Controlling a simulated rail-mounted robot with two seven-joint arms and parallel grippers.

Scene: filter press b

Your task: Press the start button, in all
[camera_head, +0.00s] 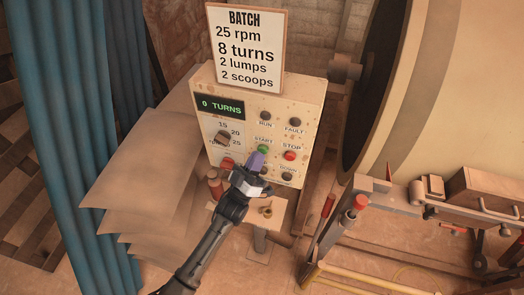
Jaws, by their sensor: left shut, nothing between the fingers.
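The green start button (264,149) is on the front of a cream control panel (314,110), under the label START. My left gripper (257,157) is shut and empty, with its purple fingertips just below the start button in the picture. I cannot tell whether the tips touch it. The display (220,106) reads "0 TURNS". The red stop button (290,156) is to the right of the start button. The RUN lamp (266,116) and the FAULT lamp (295,122) look dark. My right gripper is not in view.
A dial knob (222,138) is on the panel's left. A sign (247,48) above reads 25 rpm, 8 turns, 2 lumps, 2 scoops. A large drum (440,90) stands at right, blue curtains (65,130) at left. My arm hides part of the lower panel.

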